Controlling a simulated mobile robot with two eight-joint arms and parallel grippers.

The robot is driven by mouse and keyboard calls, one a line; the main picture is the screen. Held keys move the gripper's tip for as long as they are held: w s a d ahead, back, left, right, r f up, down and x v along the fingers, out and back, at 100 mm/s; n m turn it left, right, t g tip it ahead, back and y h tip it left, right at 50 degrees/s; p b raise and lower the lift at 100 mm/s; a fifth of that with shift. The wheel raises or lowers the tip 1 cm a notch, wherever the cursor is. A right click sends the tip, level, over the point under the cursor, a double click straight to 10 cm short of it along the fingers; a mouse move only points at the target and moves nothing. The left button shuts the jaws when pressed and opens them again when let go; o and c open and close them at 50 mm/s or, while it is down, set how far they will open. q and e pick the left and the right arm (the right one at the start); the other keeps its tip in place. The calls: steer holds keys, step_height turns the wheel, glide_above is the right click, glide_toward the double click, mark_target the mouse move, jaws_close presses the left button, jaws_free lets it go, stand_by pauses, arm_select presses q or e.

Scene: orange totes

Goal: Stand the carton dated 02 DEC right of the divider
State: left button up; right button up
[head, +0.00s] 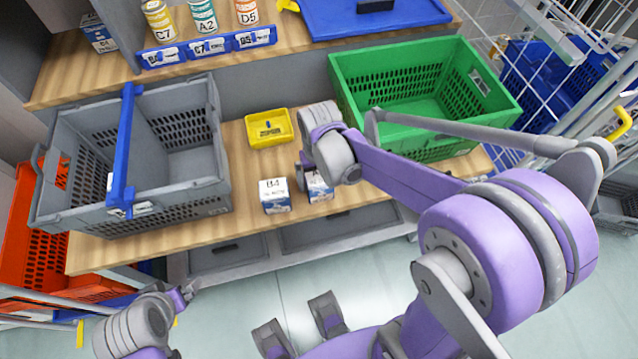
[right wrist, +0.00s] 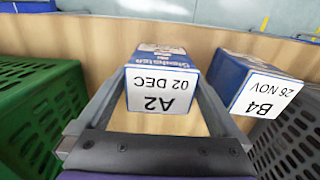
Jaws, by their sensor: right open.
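The carton dated 02 DEC, marked A2 (right wrist: 162,82), stands upright on the wooden bench; in the head view it (head: 319,188) is partly hidden by my right wrist. My right gripper (head: 308,180) is open, with its fingers on either side of this carton in the right wrist view; finger contact is unclear. The grey crate (head: 195,187) stands at the left of the bench, with a blue divider bar (head: 126,140) across it. No carton is visible inside its shown part. My left gripper (head: 184,296) is low at the bottom left, small and unclear, away from the bench.
A B4 carton dated 26 NOV (right wrist: 262,87) stands close beside the A2 carton, between it and the grey crate. A yellow bin (head: 269,128) sits behind. A green crate (head: 420,95) stands to the right. Cans (head: 203,17) stand on the upper shelf.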

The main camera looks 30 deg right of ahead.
step_height(320, 180, down, 4)
steer(key=shift+r, duration=0.25)
steer(key=shift+c, duration=0.2)
steer(key=shift+r, duration=0.15)
jaws_close()
